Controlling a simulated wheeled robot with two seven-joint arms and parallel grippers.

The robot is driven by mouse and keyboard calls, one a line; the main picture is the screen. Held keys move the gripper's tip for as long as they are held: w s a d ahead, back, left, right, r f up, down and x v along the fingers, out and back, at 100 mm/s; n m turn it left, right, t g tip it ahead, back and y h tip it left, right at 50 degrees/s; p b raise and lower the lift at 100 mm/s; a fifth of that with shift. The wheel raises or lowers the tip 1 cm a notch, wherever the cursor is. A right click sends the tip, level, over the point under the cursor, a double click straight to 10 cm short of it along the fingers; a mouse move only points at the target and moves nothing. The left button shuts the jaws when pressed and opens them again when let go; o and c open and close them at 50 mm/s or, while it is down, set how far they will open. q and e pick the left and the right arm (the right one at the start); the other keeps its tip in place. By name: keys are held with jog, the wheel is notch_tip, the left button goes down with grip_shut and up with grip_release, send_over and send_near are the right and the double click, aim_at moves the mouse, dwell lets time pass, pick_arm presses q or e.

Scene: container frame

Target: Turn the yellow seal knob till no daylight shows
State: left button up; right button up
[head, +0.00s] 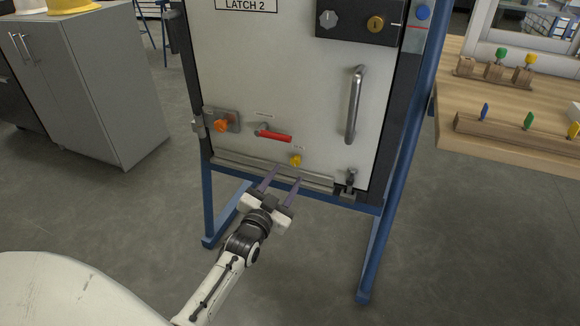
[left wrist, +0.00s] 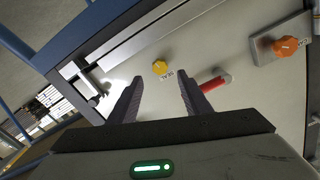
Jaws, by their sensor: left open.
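The yellow seal knob (head: 295,160) sits low on the pale door panel, just above the metal strip (head: 265,172) along the door's bottom. It also shows in the left wrist view (left wrist: 160,68), with a small label beside it. My left gripper (head: 284,174) is open and empty, its two dark fingers pointing at the panel just below the knob. In the left wrist view, the knob lies beyond the fingertips (left wrist: 158,82), between their lines, and looks apart from them. I cannot tell whether daylight shows at the strip. My right gripper is not in view.
A red-handled lever (head: 274,135) and an orange knob (head: 221,126) are left of the yellow knob. A vertical bar handle (head: 354,105) is to its right, with a dark latch (head: 350,178) below. A blue frame (head: 402,165) surrounds the door. A wooden bench (head: 510,150) stands at right.

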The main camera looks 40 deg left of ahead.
pick_arm(q)
jog(key=p+v, duration=0.1)
jog(key=v, duration=0.4)
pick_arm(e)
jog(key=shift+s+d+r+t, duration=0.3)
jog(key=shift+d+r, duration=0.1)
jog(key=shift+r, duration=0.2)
